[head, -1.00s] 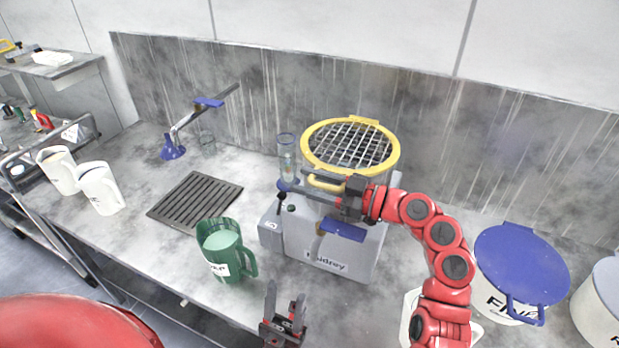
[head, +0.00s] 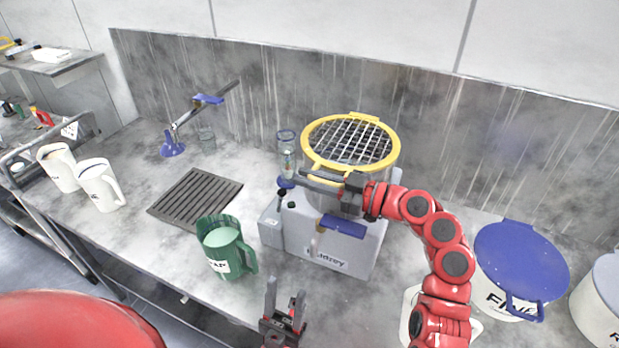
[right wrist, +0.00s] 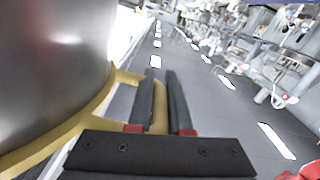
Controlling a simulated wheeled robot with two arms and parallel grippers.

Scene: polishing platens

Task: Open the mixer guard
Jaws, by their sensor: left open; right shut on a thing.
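The mixer guard (head: 390,128) is a yellow ring with a wire grid, on top of the grey mixer (head: 330,250). It looks about level in the head view. My right gripper (head: 308,180) is at the guard's front left. In the right wrist view, its fingers (right wrist: 160,78) are shut on the guard's yellow handle (right wrist: 159,112), beside the metal bowl (right wrist: 50,60). The gripper hides much of the handle in the head view. My left gripper (head: 284,308) is open and empty, low in front of the mixer.
A green jug (head: 222,255) stands left of the mixer, near the counter's front edge. A glass cylinder (head: 286,150) stands behind left. A blue-lidded tub (head: 520,260) is at the right. A dark drain grate (head: 195,198) lies flat at the left.

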